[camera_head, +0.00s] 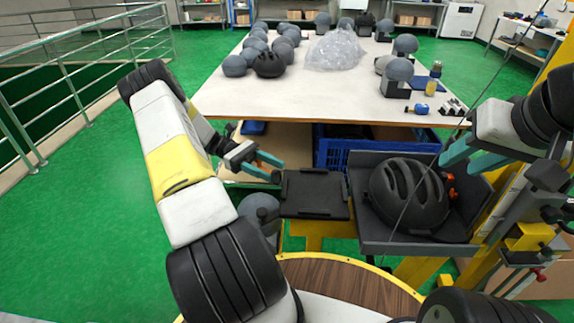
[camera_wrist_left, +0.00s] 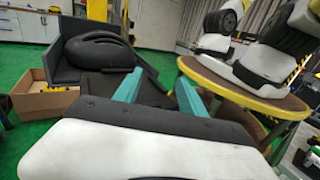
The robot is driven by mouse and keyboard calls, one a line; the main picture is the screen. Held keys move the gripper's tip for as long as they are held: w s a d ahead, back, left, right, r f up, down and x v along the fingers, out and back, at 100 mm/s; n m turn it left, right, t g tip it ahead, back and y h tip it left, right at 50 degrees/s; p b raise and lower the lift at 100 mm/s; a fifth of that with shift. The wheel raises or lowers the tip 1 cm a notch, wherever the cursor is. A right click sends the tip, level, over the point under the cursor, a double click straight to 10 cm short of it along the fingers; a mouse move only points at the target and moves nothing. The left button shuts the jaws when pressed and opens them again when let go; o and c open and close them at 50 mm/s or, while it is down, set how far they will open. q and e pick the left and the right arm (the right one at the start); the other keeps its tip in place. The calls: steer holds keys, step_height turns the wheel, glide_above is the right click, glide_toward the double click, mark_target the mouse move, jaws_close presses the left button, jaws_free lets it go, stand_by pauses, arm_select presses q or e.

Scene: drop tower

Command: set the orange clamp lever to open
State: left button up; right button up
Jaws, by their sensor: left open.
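A small orange part, which looks like the clamp lever (camera_head: 453,193), shows at the right side of the black helmet (camera_head: 408,195); its setting is too small to tell. The helmet sits in a dark grey cradle (camera_head: 420,247), and also shows in the left wrist view (camera_wrist_left: 100,50). My left gripper (camera_head: 275,168) is open and empty, its teal fingers near the far left corner of a flat black plate (camera_head: 313,194). My right gripper (camera_head: 477,156) has its teal fingers apart, above and right of the helmet, with nothing visible between them.
A long white table (camera_head: 320,100) behind holds grey domes, helmets and a clear plastic bag (camera_head: 335,51). A blue crate (camera_head: 335,150) sits beneath its front edge. A yellow post and rail stand at the right. Green floor is free at the left.

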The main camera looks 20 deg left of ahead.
arm_select(q)
steer(key=s+d, duration=0.3)
steer(key=s, duration=0.2)
steer(key=shift+s+r, duration=0.3)
steer(key=shift+c, duration=0.5)
